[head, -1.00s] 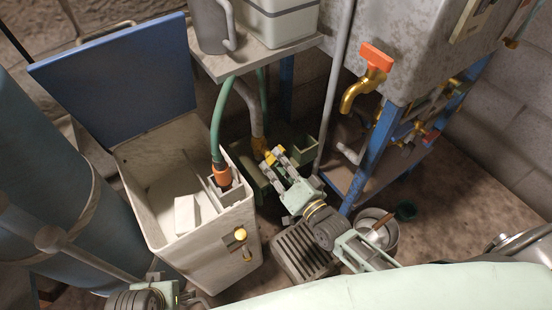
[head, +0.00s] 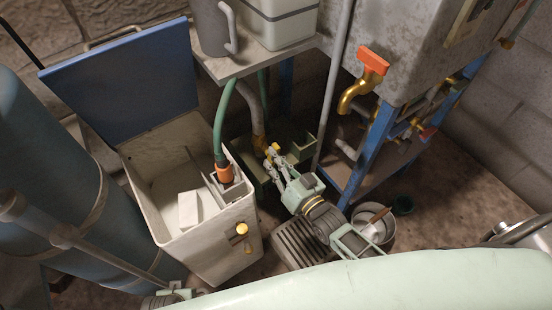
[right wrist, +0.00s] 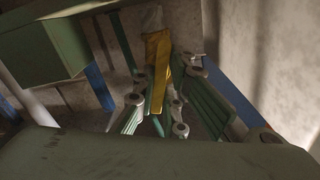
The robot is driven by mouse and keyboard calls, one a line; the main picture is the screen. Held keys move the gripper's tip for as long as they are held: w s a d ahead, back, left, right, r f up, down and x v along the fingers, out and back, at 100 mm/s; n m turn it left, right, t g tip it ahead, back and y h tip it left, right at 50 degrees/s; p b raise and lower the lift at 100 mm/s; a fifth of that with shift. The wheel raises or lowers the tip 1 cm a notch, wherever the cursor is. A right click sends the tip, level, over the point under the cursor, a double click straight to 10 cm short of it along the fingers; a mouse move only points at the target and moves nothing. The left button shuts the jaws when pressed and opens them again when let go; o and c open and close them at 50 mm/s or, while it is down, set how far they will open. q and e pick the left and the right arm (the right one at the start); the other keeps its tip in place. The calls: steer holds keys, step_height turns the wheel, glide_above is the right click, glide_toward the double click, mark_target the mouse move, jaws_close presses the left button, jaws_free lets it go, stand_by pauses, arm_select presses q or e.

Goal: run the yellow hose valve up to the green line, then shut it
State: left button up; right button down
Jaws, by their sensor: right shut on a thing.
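The yellow valve handle (right wrist: 157,70) stands between the fingers of my right gripper in the right wrist view. In the head view my right gripper (head: 272,157) is shut on this handle, low beside the foot of a grey hose (head: 251,103) with a yellow-brown end. The fingers cover part of the handle, and its exact angle is hard to tell. I cannot make out a green line in either view. A small part of my left arm (head: 172,295) shows at the bottom edge of the head view; its fingers cannot be made out.
A white bin (head: 202,250) with a raised blue lid (head: 120,80) stands left of the right gripper. A green hose (head: 219,120) with an orange fitting (head: 224,172) drops into it. A blue-legged stand with an orange-handled tap (head: 372,60) is to the right. A grey slatted block (head: 297,245) lies below.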

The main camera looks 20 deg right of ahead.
steer(key=shift+f, duration=0.1)
steer(key=c, duration=1.8)
jaws_free()
steer(key=v, duration=1.2)
